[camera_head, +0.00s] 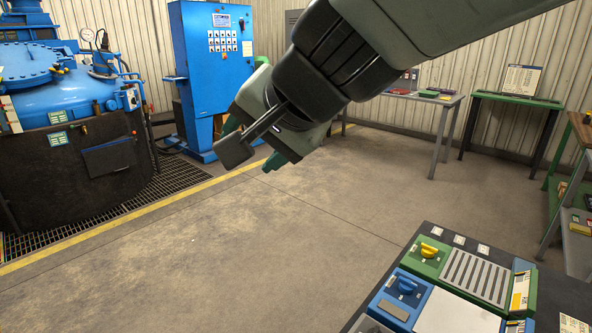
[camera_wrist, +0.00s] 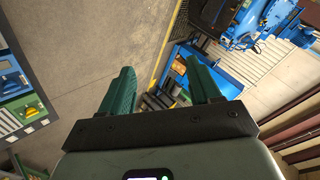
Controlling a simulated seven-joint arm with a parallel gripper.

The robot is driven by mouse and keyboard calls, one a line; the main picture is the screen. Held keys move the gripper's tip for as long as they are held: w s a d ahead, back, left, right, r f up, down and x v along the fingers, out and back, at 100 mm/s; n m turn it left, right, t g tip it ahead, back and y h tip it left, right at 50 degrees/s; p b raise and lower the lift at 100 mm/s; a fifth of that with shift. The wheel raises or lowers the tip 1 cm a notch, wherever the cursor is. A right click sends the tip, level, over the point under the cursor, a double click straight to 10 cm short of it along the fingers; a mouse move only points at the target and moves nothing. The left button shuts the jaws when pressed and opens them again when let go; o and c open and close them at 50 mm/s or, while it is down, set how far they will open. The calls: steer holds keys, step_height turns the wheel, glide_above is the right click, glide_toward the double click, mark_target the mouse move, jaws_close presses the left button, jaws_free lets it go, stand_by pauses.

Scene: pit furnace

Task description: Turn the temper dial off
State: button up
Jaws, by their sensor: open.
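A console (camera_head: 455,237) at the lower right of the head view carries a green unit with a yellow dial (camera_head: 429,250) and a blue unit with a blue dial (camera_head: 406,285). No label that I can read tells which is the temper dial. The console's units also show at the left edge of the wrist view (camera_wrist: 20,105), partly cut off. My gripper (camera_head: 252,143) is up in the air, left of and well away from the console. Its green fingers are apart with nothing between them in the wrist view (camera_wrist: 161,78).
A blue furnace vessel (camera_head: 60,80) stands at the left behind a yellow floor line. A blue control cabinet (camera_head: 215,70) stands at the back. Tables (camera_head: 440,101) line the back right wall. The floor between my gripper and the console is clear.

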steer(key=w+d+f+m+t+h, duration=0.1)
steer(key=w+d+f+m+h, duration=0.3)
steer(key=w+d+f+m, duration=1)
steer(key=m+g+h, duration=0.2)
steer(key=m+g, duration=0.7)
steer(key=m, duration=1.3)
glide_above(376, 330)
step_height(376, 330, down, 20)
step_height(376, 330, down, 10)
steer(key=shift+f, duration=0.25)
steer(key=shift+c, duration=0.4)
steer(key=c, duration=1)
